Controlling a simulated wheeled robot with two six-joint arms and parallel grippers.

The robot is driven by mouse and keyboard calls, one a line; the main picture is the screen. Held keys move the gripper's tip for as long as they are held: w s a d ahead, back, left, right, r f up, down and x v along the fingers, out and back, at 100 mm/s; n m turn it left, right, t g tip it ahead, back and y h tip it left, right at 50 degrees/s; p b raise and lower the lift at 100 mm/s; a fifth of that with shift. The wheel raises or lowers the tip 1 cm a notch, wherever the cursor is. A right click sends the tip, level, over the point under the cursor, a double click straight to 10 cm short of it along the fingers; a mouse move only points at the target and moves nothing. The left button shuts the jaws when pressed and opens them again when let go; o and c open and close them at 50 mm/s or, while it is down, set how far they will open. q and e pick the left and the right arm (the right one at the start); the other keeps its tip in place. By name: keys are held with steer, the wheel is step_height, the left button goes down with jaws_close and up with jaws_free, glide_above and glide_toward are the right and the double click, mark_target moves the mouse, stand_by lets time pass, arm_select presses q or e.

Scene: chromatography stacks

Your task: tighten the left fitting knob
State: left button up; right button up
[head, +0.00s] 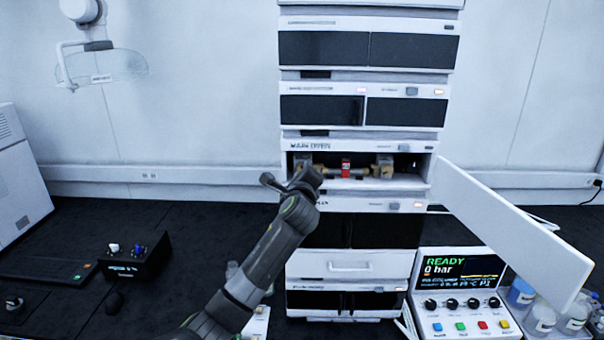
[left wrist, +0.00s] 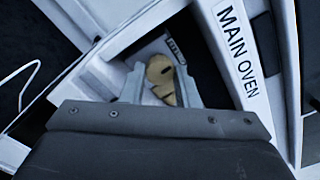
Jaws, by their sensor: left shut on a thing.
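The left fitting knob (left wrist: 160,70) is a brass-coloured piece inside the main oven, partly hidden by my gripper in the head view. My left gripper (left wrist: 158,82) reaches into the oven's open front, and its two fingers sit on either side of the knob, shut on it. In the head view the left gripper (head: 297,183) is at the left end of the opening. A column with a red label (head: 346,168) lies across the middle of the oven. The right fitting (head: 384,170) shows as tan and metal at the far side. My right gripper is not in view.
The oven's white door (head: 505,225) stands wide open to the right. A control box (head: 462,290) reading READY and 0 bar stands at the lower right, with bottles (head: 541,318) beside it.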

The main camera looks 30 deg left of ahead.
arm_select(q)
steer(key=shift+f+m, duration=0.15)
steer(key=shift+m, duration=0.25)
steer(key=o, duration=1)
steer(key=b+v, duration=0.5)
steer(key=v, duration=1.2)
steer(key=shift+s+d+b, duration=0.15)
steer(key=shift+d+b, duration=0.1)
steer(key=shift+b, duration=0.15)
